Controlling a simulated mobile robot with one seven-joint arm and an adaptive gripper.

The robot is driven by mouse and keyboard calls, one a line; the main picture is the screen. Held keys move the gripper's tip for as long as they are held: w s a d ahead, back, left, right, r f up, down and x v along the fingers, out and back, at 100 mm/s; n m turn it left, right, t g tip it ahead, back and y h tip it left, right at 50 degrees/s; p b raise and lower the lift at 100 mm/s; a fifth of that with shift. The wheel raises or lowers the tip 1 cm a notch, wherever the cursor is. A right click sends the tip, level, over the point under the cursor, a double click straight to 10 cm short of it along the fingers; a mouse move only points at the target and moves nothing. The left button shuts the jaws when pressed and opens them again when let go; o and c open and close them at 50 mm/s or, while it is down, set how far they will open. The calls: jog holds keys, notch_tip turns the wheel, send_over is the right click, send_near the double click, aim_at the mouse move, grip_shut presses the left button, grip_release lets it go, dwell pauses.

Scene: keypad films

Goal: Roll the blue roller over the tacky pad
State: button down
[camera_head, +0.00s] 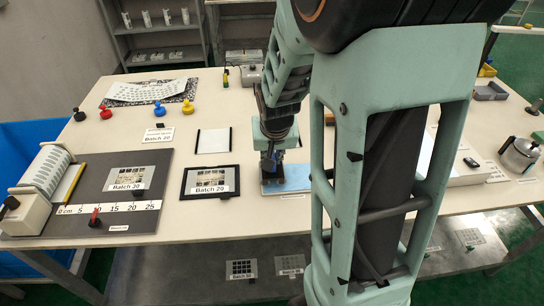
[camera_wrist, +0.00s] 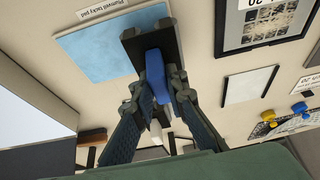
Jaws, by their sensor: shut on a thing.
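My gripper (camera_wrist: 160,85) points down and is shut on the blue handle of the roller (camera_wrist: 155,66). A dark, wide part at the roller's far end overlaps the edge of the light blue tacky pad (camera_wrist: 95,48) in the wrist view. I cannot tell whether it touches the pad. In the head view my gripper (camera_head: 270,158) is over the left part of the pad (camera_head: 292,178), right of a black-framed film. The roller is mostly hidden there by my gripper. A printed label naming the tacky pad lies beside it in the wrist view.
The black-framed film (camera_head: 210,182) marked Batch 20 lies close left of the pad. A white sheet with dark edges (camera_head: 213,140) lies behind it. A grey ruled board (camera_head: 90,190) fills the left front. My arm hides the table right of the pad.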

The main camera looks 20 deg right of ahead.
jog(key=shift+f+b, duration=0.6)
jog(key=shift+f, duration=0.1)
dwell(0.3)
